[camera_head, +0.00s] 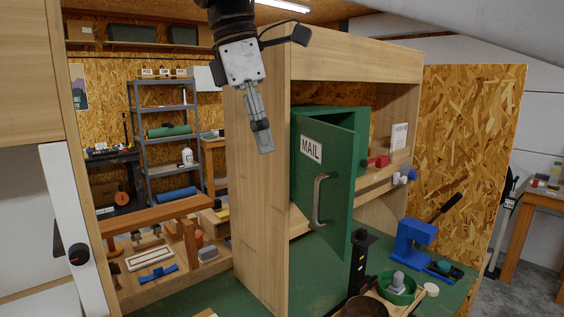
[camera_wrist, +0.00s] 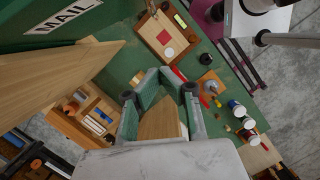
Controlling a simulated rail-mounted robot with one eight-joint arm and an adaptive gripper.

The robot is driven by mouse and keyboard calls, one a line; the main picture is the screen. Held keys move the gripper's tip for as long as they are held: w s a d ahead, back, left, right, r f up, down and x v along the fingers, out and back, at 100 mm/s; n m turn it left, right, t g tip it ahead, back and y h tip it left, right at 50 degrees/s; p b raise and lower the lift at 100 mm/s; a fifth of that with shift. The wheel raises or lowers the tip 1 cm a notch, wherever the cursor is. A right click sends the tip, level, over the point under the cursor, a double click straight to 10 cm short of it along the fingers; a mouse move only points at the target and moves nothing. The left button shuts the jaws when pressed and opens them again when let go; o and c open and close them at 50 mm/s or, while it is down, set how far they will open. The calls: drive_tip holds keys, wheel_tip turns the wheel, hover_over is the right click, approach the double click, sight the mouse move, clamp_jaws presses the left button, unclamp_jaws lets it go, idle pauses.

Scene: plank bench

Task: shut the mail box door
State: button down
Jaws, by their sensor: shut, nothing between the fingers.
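The green mail box (camera_head: 364,140) sits inside a wooden cubby. Its green door (camera_head: 336,190), with a white MAIL label (camera_head: 311,149) and a grey bar handle (camera_head: 319,200), stands open, swung out towards the front. Part of the green surface and its MAIL label (camera_wrist: 72,15) show at the upper left of the wrist view. My gripper (camera_head: 265,146) points down, shut and empty, in front of the cubby's left upright and left of the door, apart from the handle. Its fingers (camera_wrist: 160,74) also show in the wrist view. The mail box's inside is mostly hidden.
The cubby's thick left upright (camera_head: 257,190) stands close to my gripper. A blue tool (camera_head: 413,238), a green bowl (camera_head: 398,290) and a black post (camera_head: 360,262) stand on the green bench top at the right. A wooden rack (camera_head: 160,225) is at the left.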

drive_tip(key=d+f+p, duration=0.1)
drive_tip(key=d+f, duration=0.5)
drive_tip(key=f, duration=0.3)
drive_tip(key=shift+w+d+f+p, duration=0.15)
drive_tip(key=shift+d+f+p, duration=0.1)
drive_tip(key=shift+p, duration=0.15)
